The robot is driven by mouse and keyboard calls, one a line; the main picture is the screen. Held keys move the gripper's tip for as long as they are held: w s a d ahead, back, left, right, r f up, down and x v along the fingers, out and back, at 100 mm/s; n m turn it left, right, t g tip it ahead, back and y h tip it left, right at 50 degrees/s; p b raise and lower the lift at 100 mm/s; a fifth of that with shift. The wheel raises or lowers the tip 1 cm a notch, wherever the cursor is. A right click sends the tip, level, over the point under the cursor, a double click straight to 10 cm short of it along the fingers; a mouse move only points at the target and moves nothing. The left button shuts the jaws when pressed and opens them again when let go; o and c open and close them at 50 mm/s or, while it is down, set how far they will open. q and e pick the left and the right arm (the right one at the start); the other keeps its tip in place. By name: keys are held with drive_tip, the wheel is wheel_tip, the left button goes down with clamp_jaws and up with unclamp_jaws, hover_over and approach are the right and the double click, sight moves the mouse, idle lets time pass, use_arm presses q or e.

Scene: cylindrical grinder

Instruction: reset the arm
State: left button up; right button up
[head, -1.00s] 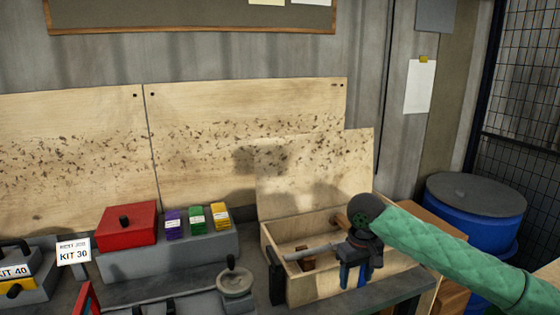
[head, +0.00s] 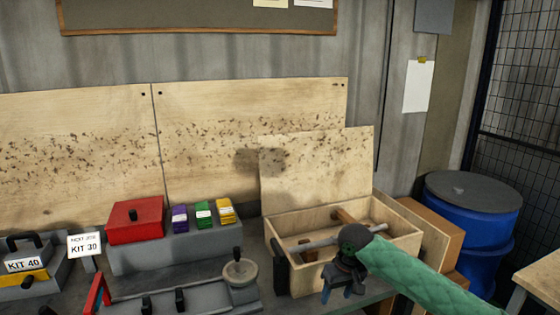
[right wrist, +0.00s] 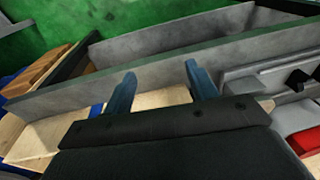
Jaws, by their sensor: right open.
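My right gripper (head: 340,292) is in front of the open wooden box at the lower right of the head view, its blue fingers pointing down. In the right wrist view its two blue fingers (right wrist: 160,92) stand apart with nothing between them. My right arm has a green quilted sleeve and comes in from the right. My left gripper is in neither view.
The open wooden box (head: 405,238) holds a grey rod (head: 312,243) and wooden pieces. A grey block carries a red box (head: 135,220) and purple, green and yellow packs. A KIT 40 box (head: 28,265) is at left. Blue drums (head: 475,215) stand at right.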

drive_tip(key=s+a+f+m+t+y, duration=0.1)
drive_tip(key=s+f, duration=0.2)
drive_tip(key=f, duration=0.9)
drive_tip(key=s+a+f, duration=0.1)
drive_tip(key=s+f, duration=0.2)
drive_tip(key=f, duration=1)
drive_tip(key=s+a+f+m+t+y, duration=0.1)
drive_tip(key=s+f, duration=0.1)
drive_tip(key=f, duration=1)
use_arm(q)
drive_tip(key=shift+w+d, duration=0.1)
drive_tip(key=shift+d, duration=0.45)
use_arm(e)
drive_tip(key=s+d+f+h, duration=0.1)
drive_tip(key=s+d+f, duration=0.1)
drive_tip(key=s+f, duration=0.6)
drive_tip(key=s+d+f+h, duration=0.1)
drive_tip(key=s+d+f, duration=0.1)
drive_tip(key=s+f, duration=0.7)
drive_tip(key=s+d+f+g+h, duration=0.1)
drive_tip(key=s+f, duration=0.7)
drive_tip(key=s, duration=0.9)
drive_tip(key=shift+s+d+f, duration=0.3)
drive_tip(key=shift+d, duration=0.25)
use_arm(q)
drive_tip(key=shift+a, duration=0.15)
